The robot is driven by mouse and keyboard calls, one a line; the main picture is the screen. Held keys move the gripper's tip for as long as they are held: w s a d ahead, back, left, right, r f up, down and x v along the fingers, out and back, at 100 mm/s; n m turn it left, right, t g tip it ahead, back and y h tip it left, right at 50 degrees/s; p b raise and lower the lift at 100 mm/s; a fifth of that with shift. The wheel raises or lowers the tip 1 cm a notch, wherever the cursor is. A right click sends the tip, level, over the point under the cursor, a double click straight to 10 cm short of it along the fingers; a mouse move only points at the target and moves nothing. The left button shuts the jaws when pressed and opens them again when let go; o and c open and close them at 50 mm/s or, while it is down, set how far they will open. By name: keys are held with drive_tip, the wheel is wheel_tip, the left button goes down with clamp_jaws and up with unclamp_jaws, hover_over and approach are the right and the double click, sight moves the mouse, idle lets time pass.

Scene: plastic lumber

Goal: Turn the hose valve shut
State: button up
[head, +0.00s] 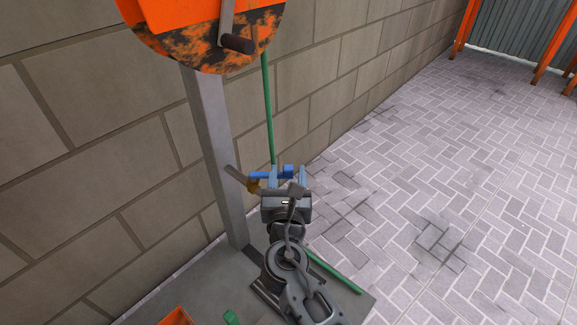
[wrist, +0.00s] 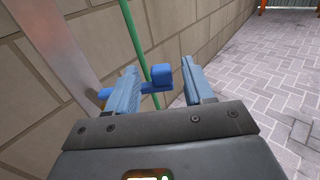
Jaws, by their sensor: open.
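The hose valve has a blue handle (head: 262,176) on a brass-coloured body (head: 254,187), which joins a pipe coming off the grey post. In the wrist view the blue handle (wrist: 157,82) shows between and beyond my fingers, with its raised end block nearer the right finger. My gripper (head: 288,178) is open, its two blue-grey fingers spread apart; it also shows in the wrist view (wrist: 158,88). The left finger overlaps part of the handle bar in the wrist view. I cannot tell whether either finger touches the handle. The brass body is mostly hidden in the wrist view.
A green hose (head: 267,110) hangs down behind the handle from the orange, stained reel (head: 215,40). The grey post (head: 213,150) stands left of the valve, close to the block wall (head: 110,130). An orange object (head: 177,317) sits at the bottom edge. Paving (head: 450,170) at right is clear.

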drive_tip(key=shift+w+d+b, duration=0.15)
drive_tip(key=shift+w+b, duration=0.15)
drive_tip(key=shift+w, duration=0.9)
drive_tip(key=shift+w+d+b, duration=0.1)
drive_tip(key=shift+w+b, duration=0.15)
drive_tip(key=shift+w, duration=0.9)
clamp_jaws()
